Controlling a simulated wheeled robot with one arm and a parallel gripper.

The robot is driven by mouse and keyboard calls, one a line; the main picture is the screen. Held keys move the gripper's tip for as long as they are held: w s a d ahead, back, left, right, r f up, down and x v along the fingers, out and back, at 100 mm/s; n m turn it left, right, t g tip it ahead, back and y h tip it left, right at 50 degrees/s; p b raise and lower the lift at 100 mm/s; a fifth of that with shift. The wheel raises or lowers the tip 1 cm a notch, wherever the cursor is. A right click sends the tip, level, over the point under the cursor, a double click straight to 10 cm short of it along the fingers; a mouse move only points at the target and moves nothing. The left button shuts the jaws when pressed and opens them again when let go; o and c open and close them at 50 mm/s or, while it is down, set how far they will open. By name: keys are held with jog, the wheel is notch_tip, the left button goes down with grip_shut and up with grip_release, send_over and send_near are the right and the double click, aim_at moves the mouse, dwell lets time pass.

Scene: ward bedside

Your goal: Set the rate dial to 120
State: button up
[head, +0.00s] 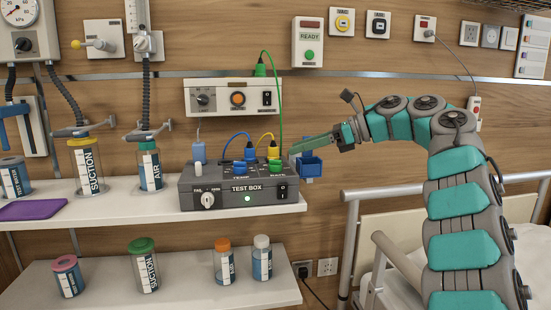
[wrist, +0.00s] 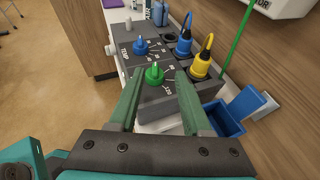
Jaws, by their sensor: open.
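The green rate dial (head: 275,166) sits on top of the grey test box (head: 190,197) at its right end. In the wrist view the green dial (wrist: 154,75) stands on a dark panel with white scale marks; I cannot read its setting clearly. My gripper (head: 297,147) is at the box's right end, fingers reaching left toward the dial. In the wrist view my gripper (wrist: 158,76) is open, with one finger on each side of the dial and apart from it. Nothing is held.
A blue TEMP dial (wrist: 140,46) stands beside the green one. Blue (wrist: 184,42) and yellow (wrist: 202,65) plugs with cables stand close behind. A green cable (wrist: 237,45) hangs near the right finger.

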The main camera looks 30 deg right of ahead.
aim_at(275, 160)
jog(key=shift+s+f+x, duration=0.15)
jog(key=shift+f+x, duration=0.05)
jog(key=shift+x, duration=1.05)
jog(key=shift+s+f+x, duration=0.15)
jog(key=shift+f+x, duration=0.05)
jog(key=shift+x, duration=1.05)
jog(key=shift+s+f+x, duration=0.15)
jog(key=shift+f+x, duration=0.05)
jog(key=shift+x, duration=1.05)
grip_shut()
